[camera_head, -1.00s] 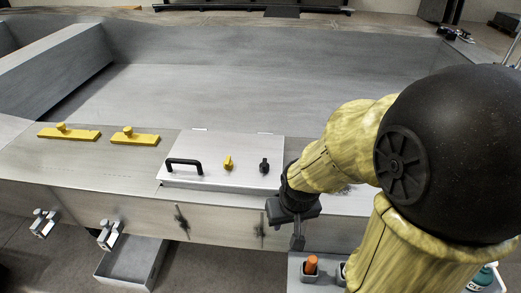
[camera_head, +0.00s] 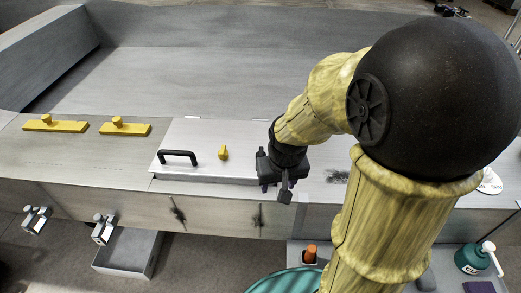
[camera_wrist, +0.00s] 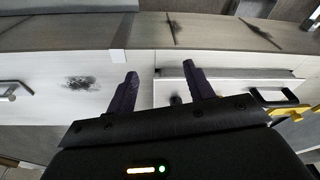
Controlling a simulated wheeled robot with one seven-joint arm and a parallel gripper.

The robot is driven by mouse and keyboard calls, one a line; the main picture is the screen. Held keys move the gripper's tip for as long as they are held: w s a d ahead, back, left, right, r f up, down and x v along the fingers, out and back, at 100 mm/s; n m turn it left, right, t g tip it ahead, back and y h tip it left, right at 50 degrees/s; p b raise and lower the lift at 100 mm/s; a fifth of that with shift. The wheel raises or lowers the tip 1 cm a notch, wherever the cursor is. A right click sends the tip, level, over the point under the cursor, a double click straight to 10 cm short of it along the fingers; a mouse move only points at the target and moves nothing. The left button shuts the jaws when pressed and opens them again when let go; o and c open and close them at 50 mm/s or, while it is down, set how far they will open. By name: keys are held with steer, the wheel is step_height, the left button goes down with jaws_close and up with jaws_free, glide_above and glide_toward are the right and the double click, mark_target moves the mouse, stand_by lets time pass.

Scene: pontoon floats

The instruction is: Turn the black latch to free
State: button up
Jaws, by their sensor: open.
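The black latch (camera_wrist: 176,99) shows as a small dark knob between my fingers in the wrist view, partly hidden by my gripper's body. In the head view my arm and gripper cover it. It belongs to the pale lid panel (camera_head: 190,134), right of the yellow latch (camera_head: 223,153). My gripper (camera_head: 276,190) is over the right part of the lid, near its front edge. In the wrist view my gripper (camera_wrist: 160,88) has its two dark fingers spread apart with nothing held. I cannot tell whether a finger touches the latch.
A black handle (camera_head: 178,154) stands on the lid's left part. Two yellow bars (camera_head: 55,126) with knobs lie farther left. An open grey drawer (camera_head: 125,266) hangs below the front. An orange item (camera_head: 310,253) and a teal bottle (camera_head: 474,258) are at lower right.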

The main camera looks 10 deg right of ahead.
mark_target(261, 151)
steer(key=shift+w+r+m+g+p, duration=0.35)
steer(key=shift+w+r+m+g, duration=0.35)
steer(key=shift+w+r, duration=2.95)
steer(key=shift+w+r+m+g+p, duration=0.65)
steer(key=shift+w+r, duration=1.5)
steer(key=shift+w, duration=2.9)
step_height(261, 151, down, 18)
steer(key=p, duration=0.3)
steer(key=shift+w+r, duration=0.1)
steer(key=shift+r, duration=0.15)
steer(key=c, duration=1)
steer(key=shift+o, duration=0.2)
steer(key=shift+m, duration=0.25)
